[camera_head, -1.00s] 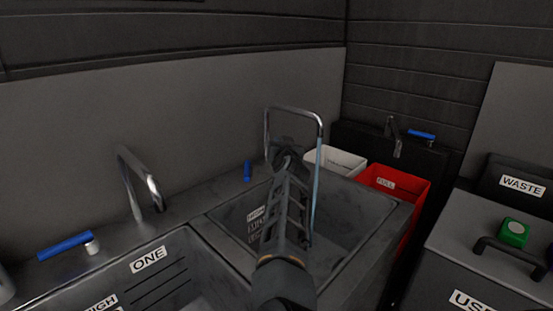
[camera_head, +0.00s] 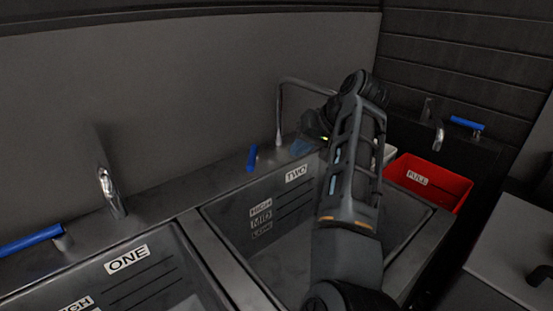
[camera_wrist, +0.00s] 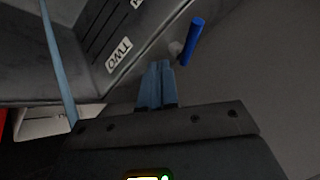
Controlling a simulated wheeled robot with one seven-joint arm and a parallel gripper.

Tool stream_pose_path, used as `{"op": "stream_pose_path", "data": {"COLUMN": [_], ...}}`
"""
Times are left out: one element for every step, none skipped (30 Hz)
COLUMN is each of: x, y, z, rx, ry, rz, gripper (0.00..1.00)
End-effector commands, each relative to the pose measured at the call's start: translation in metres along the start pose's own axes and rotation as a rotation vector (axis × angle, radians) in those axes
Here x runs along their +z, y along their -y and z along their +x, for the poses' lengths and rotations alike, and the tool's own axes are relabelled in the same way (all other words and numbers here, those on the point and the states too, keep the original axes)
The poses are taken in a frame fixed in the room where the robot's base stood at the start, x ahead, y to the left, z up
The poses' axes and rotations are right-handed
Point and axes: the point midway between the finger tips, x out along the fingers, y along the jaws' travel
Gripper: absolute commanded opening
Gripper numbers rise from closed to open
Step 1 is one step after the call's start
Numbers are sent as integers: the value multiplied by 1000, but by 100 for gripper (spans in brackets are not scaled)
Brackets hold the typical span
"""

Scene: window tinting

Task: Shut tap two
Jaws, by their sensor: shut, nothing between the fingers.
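Tap two (camera_head: 281,105) stands behind the sink marked TWO (camera_head: 215,212), its spout partly hidden by my arm. Its blue lever handle (camera_head: 252,158) is left of the spout and also shows in the wrist view (camera_wrist: 193,42). A pale blue stream of water (camera_wrist: 58,65) runs down the left of the wrist view. My gripper (camera_wrist: 158,66) is shut and empty, its fingertips just short of the handle with a small gap. In the head view my gripper (camera_head: 303,146) is right of the handle, partly hidden by my wrist.
Sink ONE (camera_head: 150,275), its tap (camera_head: 108,190) and blue handle (camera_head: 32,240) are at the left. The wall is close behind the taps.

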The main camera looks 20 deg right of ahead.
Motion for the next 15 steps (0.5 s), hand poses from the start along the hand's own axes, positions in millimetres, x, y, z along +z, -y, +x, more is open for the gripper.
{"op": "stream_pose_path", "data": {"x": [0, 0, 0, 0, 0, 0, 0, 0, 1, 0, 0, 0, 0, 0, 0], "y": [1, 1, 1, 1, 1, 1, 1, 1, 1, 1, 1, 1, 2, 1, 1], "z": [4, 7, 12, 17, 22, 29, 34, 40, 49, 54, 61, 69, 74, 80, 88], "rx": [-1, -1, -2, -2, -2, -2, -1, -1, -1, -1, -2, -3, -3, -3, -2], "ry": [3, 2, 3, 4, 3, 4, 3, 4, 4, 3, 4, 3, 2, 3, 2], "rz": [0, 0, 0, 0, 0, 1, 1, 1, 1, 1, 0, 0, 0, 1, 1], "gripper": [0, 0, 0, 0, 0, 0, 0, 0, 0, 0, 0, 0, 0, 0, 0]}}
